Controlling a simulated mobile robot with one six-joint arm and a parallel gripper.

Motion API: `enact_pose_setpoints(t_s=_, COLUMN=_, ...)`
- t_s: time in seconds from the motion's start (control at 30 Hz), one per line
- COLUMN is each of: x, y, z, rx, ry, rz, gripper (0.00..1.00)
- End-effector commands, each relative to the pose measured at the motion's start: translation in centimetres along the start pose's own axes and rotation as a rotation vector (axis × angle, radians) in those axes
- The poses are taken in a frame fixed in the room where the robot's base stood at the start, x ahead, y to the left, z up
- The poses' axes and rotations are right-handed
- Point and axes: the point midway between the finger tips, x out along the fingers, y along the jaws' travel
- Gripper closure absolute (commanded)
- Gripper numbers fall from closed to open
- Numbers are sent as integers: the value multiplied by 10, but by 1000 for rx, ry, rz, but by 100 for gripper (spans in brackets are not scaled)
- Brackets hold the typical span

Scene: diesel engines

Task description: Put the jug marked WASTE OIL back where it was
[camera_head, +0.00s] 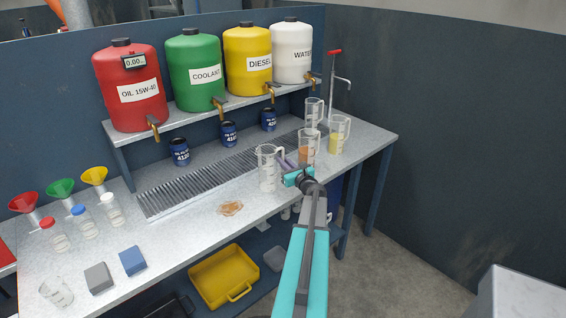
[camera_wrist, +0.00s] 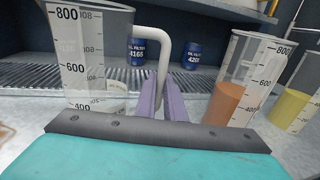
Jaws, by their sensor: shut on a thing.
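A clear measuring jug (camera_head: 268,170) with no coloured liquid visible is upright at the bench's front part, left of my gripper (camera_head: 287,164). In the wrist view my purple fingers (camera_wrist: 163,98) are closed around the white handle of this jug (camera_wrist: 90,60). I cannot tell whether its base touches the bench. No WASTE OIL marking is readable on any jug. To the right stand a jug with orange-brown liquid (camera_head: 308,152) and one with yellow liquid (camera_head: 339,137). Another clear jug (camera_head: 314,114) stands behind them.
A slotted drain grate (camera_head: 200,182) runs along the bench, with blue oil filters (camera_head: 229,134) behind it. A brown spill (camera_head: 231,208) lies left of the held jug. Bench surface around the spill is free. Dispenser tanks (camera_head: 195,72) stand on the shelf above.

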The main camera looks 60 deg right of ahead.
Motion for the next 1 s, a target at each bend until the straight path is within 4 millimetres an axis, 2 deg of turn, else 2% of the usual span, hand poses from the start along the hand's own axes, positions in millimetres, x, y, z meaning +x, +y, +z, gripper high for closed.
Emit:
enact_pose_setpoints(t_s=0.03, x=0, y=0, z=-2, rx=0, ry=0, rz=0, gripper=100)
enact_pose_setpoints(t_s=0.07, x=0, y=0, z=-1, rx=0, ry=0, rz=0, gripper=87)
enact_pose_setpoints(t_s=0.17, x=0, y=0, z=-1, rx=0, ry=0, rz=0, gripper=72)
enact_pose_setpoints(t_s=0.67, x=-1, y=0, z=2, rx=0, ry=0, rz=-1, gripper=72)
enact_pose_setpoints(t_s=1.0, x=-32, y=0, z=0, rx=0, ry=0, rz=-2, gripper=72)
